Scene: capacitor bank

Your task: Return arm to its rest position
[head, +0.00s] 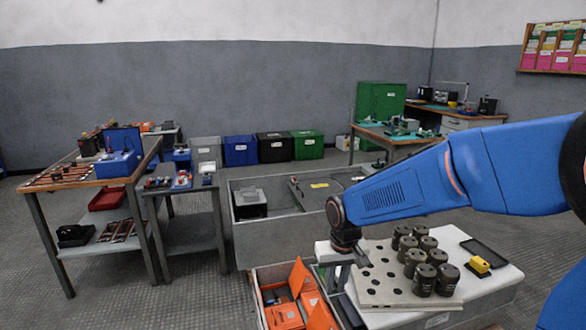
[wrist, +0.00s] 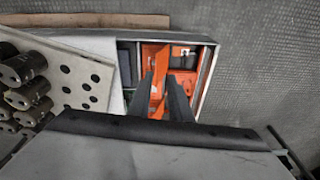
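My gripper (head: 338,283) hangs at the end of my blue arm, pointing down, at the left end of the light plate with holes (head: 382,295). In the wrist view my gripper's two dark fingers (wrist: 163,88) stand apart, with orange surface showing between and beyond them. I see nothing held between them. My arm reaches in from the right, extended across the work area.
Several dark cylindrical capacitors (head: 423,279) stand on the plate's right part. An open crate (head: 258,312) with orange boxes and raised lids is beside it. A yellow object (head: 480,265) and a black tray (head: 484,252) lie right. Open floor (head: 190,300) lies left.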

